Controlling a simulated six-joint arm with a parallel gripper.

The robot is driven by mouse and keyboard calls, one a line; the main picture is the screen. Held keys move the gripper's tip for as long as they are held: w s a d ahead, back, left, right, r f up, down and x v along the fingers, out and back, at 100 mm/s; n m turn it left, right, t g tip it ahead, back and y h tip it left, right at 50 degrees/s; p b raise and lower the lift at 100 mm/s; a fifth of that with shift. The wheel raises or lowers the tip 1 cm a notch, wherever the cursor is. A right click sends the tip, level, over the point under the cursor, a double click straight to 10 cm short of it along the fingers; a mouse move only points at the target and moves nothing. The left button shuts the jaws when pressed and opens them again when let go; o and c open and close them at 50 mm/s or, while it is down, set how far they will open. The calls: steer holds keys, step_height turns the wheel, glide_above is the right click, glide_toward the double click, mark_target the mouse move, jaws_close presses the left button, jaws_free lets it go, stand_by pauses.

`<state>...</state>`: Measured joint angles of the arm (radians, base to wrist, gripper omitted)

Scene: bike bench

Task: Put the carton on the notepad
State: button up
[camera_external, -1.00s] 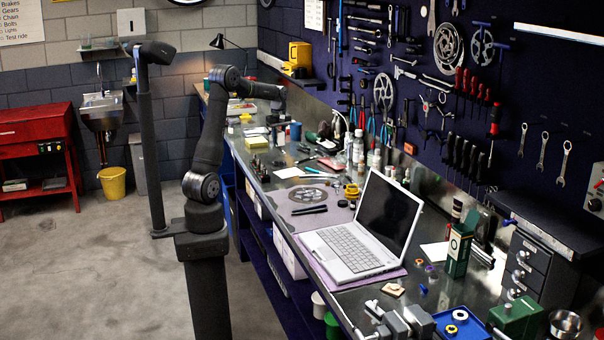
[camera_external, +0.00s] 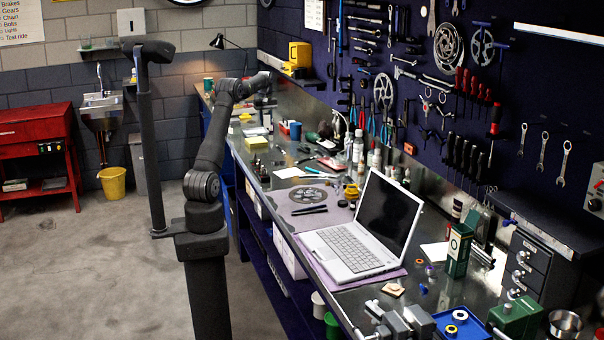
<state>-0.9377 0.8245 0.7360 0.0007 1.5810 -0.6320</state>
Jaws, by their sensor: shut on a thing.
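My gripper (camera_external: 267,103) is at the far end of the workbench, above its top, pointing down and small in view. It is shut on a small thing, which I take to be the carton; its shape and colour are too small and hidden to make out. A flat pale pad (camera_external: 257,131), which looks like the notepad, lies on the bench just below and left of the gripper. I cannot tell the exact height of the gripper over the bench.
A blue cup (camera_external: 295,131) stands right of the pad, and a small yellowish block (camera_external: 256,142) sits in front of it. An open laptop (camera_external: 365,225) and a green box (camera_external: 458,250) stand nearer. The tool wall (camera_external: 440,110) runs along the bench's back.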

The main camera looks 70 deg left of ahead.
glide_above(252, 142)
step_height(252, 142, down, 6)
steer(key=shift+d+f, duration=0.15)
steer(key=shift+f, duration=2.1)
steer(key=shift+f, duration=0.2)
steer(key=o, duration=1)
steer(key=shift+c, duration=0.2)
steer(key=shift+r, duration=0.1)
step_height(252, 142, up, 12)
steer(key=shift+r, duration=0.15)
